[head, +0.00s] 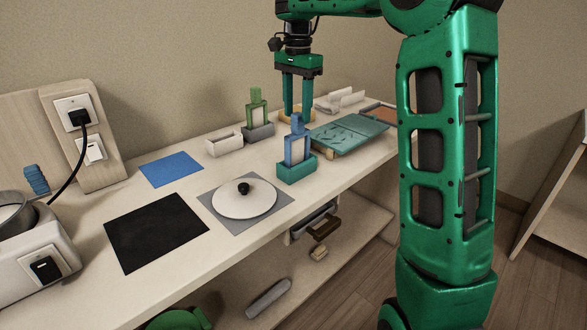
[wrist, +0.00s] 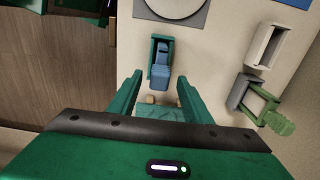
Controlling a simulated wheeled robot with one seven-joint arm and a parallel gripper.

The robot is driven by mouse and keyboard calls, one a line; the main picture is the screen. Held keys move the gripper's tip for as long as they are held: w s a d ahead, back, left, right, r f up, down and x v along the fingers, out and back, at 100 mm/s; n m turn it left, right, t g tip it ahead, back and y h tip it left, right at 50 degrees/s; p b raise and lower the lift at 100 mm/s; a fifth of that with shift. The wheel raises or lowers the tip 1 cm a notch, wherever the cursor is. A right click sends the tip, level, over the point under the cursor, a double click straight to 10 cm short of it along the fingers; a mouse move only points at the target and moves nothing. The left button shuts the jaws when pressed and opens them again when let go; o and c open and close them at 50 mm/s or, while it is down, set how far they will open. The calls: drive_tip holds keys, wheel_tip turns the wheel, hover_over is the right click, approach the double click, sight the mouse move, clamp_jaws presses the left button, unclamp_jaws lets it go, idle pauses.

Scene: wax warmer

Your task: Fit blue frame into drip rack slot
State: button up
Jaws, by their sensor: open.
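The blue frame (head: 297,146), with its blue handle on top and a pale panel, stands upright in a teal slotted block (head: 297,172). In the wrist view the frame (wrist: 160,74) and block (wrist: 155,46) show from above. My gripper (head: 297,112) is open and empty, pointing down close to the frame's handle. In the wrist view the handle lies between the fingertips of my gripper (wrist: 160,78), with no contact visible. A teal tray (head: 347,134) with a patterned surface lies to the right. I cannot tell which piece is the drip rack.
A green frame (head: 256,113) stands in a grey block (head: 258,133) behind, beside an empty white block (head: 223,145). A white lid (head: 244,203) lies on a grey mat in front. Black (head: 155,235) and blue (head: 171,169) mats lie left. The counter's front edge is near.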

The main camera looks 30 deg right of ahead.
drive_tip(key=shift+r, duration=3.2)
drive_tip(key=shift+r, duration=0.1)
wheel_tip(320, 180, up, 11)
drive_tip(key=shift+f, duration=0.2)
drive_tip(key=s+d+f+n, duration=0.2)
drive_tip(key=s+d+f, duration=0.35)
drive_tip(key=s, duration=0.35)
drive_tip(key=s+d+f+n, duration=0.2)
drive_tip(key=s+d+f, duration=0.3)
drive_tip(key=s+f, duration=0.3)
drive_tip(key=s+a+f+n, duration=0.2)
drive_tip(key=s+f, duration=0.7)
drive_tip(key=s, duration=0.2)
drive_tip(key=s+a+f+n, duration=0.2)
drive_tip(key=s+a+f, duration=0.1)
drive_tip(key=s+f, duration=0.6)
drive_tip(key=shift+s+a, duration=0.25)
drive_tip(key=shift+s, duration=0.85)
